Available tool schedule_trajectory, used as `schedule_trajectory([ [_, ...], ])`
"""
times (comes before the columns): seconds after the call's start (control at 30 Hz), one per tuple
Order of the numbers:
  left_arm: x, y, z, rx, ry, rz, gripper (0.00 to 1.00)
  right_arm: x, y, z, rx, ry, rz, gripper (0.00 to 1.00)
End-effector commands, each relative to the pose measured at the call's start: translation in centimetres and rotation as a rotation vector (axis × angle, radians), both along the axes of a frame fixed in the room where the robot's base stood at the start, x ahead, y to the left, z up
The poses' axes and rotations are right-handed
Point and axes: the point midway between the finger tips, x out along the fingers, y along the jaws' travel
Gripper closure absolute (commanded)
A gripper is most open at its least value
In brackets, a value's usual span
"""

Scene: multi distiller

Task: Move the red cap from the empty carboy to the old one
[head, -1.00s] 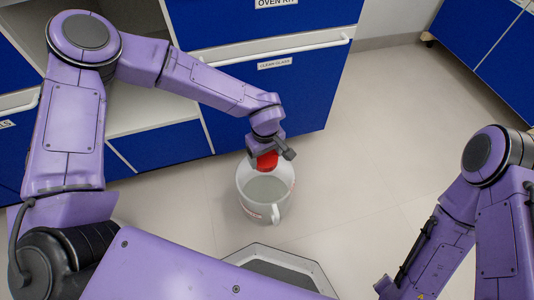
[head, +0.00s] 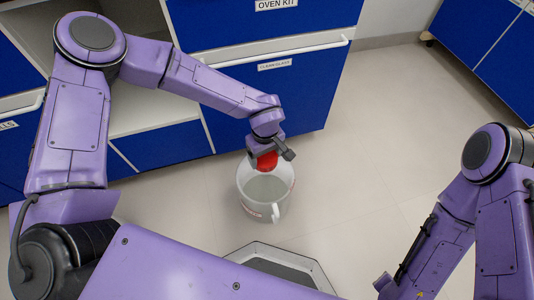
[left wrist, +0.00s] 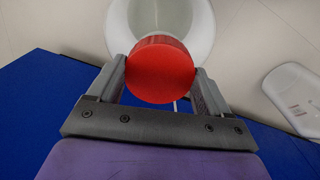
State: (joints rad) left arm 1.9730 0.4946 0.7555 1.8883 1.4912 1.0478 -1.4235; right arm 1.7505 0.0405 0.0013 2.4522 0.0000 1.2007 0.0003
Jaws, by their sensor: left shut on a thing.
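My left gripper (head: 265,152) is shut on the round red cap (head: 266,161). In the left wrist view the cap (left wrist: 160,68) sits between the two fingers (left wrist: 160,88). A whitish, translucent carboy (head: 265,197) with a handle and a small label stands upright on the floor. The cap is over the carboy's far side in the head view, and its mouth looks open. Whether cap and carboy touch is not clear. The left wrist view shows the carboy (left wrist: 203,35) behind the cap. My right gripper is out of view.
Blue cabinets (head: 270,100) with white handles stand just behind the carboy. In the left wrist view a white labelled object (left wrist: 294,95) is at the right edge, partly cut off; I cannot tell what it is. The floor (head: 370,150) to the carboy's right is clear.

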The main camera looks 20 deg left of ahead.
Motion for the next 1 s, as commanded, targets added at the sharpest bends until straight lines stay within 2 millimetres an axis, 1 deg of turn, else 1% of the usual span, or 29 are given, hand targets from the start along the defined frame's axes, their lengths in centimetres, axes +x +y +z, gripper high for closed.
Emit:
schedule_trajectory([
  [0.37, 0.0, 0.0, -0.1, 0.000, 0.000, 0.000, 0.50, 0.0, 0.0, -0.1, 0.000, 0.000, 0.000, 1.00],
  [1.0, 0.0, 0.0, -1.4, 0.000, 0.000, 0.000, 0.50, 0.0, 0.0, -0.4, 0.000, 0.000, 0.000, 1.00],
])
